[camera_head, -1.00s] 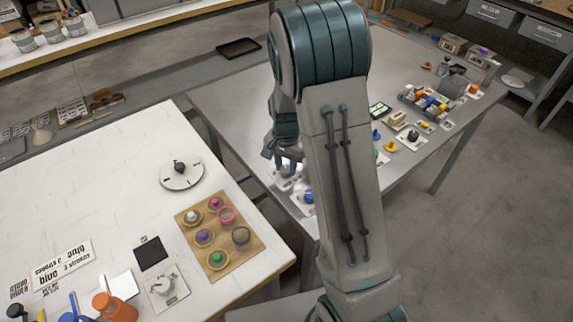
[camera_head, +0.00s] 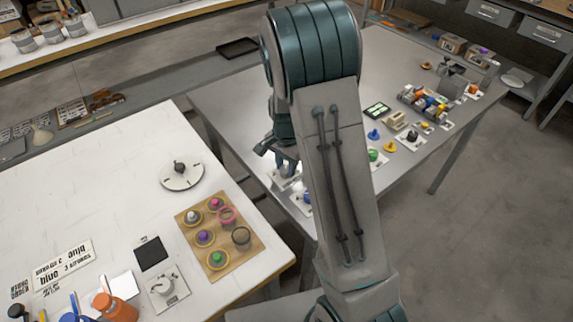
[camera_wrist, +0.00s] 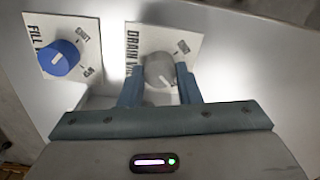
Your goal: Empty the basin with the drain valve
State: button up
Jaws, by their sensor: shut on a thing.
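The grey drain valve knob (camera_wrist: 158,72) sits on a white plate lettered "DRAIN V…" (camera_wrist: 133,42), part of the lettering being hidden. My gripper (camera_wrist: 160,86) has its two blue-grey fingers on either side of the knob and is shut on it. In the head view my gripper (camera_head: 284,160) is down at the near left edge of the grey table, partly behind my arm. A blue knob (camera_wrist: 58,57) on a plate lettered "FILL" stands to the left in the wrist view. I cannot make out the basin or any liquid level.
The grey table (camera_head: 225,98) also bears a green knob (camera_head: 373,155), a yellow knob (camera_head: 390,147) and a rack of colorants (camera_head: 425,103) to the right. A white table (camera_head: 90,165) with a dial (camera_head: 182,176) and a wooden cup board (camera_head: 217,270) stands at left.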

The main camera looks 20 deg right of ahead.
aim_at(285, 168)
jog(key=o, duration=1)
jog(key=shift+c, duration=0.2)
jog(key=shift+r, duration=0.1)
notch_tip(285, 168, up, 14)
jog(key=s+r+n+t, duration=0.1)
jog(key=s+n, duration=0.4)
jog(key=s, duration=0.6)
jog(key=s+r+n+t, duration=0.1)
jog(key=s+r+n, duration=0.2)
jog(key=s, duration=0.7)
jog(key=n, duration=0.2)
jog(key=shift+s+r+n+t, duration=0.3)
jog(key=shift+s+t, duration=0.05)
jog(key=shift+t, duration=0.05)
